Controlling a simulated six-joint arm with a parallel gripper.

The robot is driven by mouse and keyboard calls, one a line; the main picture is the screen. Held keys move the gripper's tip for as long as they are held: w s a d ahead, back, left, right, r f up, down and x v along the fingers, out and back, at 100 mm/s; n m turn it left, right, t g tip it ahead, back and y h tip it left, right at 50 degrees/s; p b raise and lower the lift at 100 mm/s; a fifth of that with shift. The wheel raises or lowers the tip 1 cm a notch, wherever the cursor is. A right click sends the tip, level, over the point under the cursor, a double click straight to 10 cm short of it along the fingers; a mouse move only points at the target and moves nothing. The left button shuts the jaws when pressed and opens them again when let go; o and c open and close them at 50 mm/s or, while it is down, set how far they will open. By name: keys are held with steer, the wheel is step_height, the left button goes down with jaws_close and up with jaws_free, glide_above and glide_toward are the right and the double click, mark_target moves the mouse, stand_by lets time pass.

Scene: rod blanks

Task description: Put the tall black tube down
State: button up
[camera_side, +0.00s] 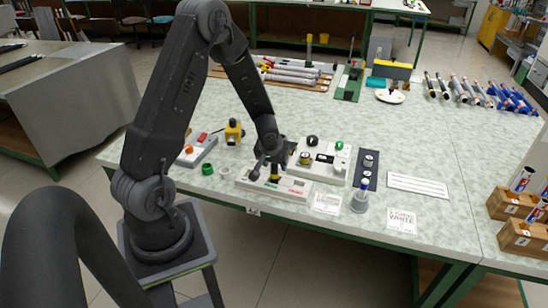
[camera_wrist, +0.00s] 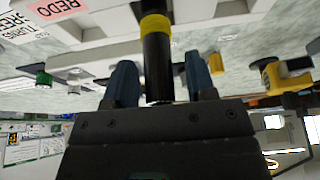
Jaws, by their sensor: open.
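The tall black tube with a yellow band (camera_wrist: 157,68) is between the two fingers of my gripper (camera_wrist: 161,82) in the wrist view. The fingers are open, with a gap on each side of the tube. In the side view the tube (camera_side: 274,173) is upright under my gripper (camera_side: 271,165), at the white device with a red label (camera_side: 250,181). Its lower end appears to be at the device's top, but the exact contact is hard to tell.
A white tray (camera_side: 326,172) with round parts lies just right of the gripper. A dark strip with grey pieces (camera_side: 366,166), a grey stand with a tube (camera_side: 359,203) and a yellow-and-black device (camera_side: 233,131) are nearby.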

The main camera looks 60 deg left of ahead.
steer(key=s+d+r+m+t, duration=0.1)
steer(key=s+d+r+m, duration=0.15)
steer(key=d+r, duration=0.55)
steer(key=s+d+r+m, duration=0.1)
steer(key=s+d+r, duration=0.3)
steer(key=r, duration=0.8)
steer(key=s+d+r+m+h, duration=0.1)
steer(key=s+d+r+m, duration=0.1)
steer(key=d, duration=0.4)
steer(key=s+d+r+m+t+h, duration=0.1)
steer(key=s+d+r+m+h, duration=0.1)
steer(key=s, duration=0.5)
steer(key=d+r+m, duration=0.1)
steer(key=d+r, duration=0.1)
steer(key=d, duration=0.1)
steer(key=shift+d+r, duration=0.35)
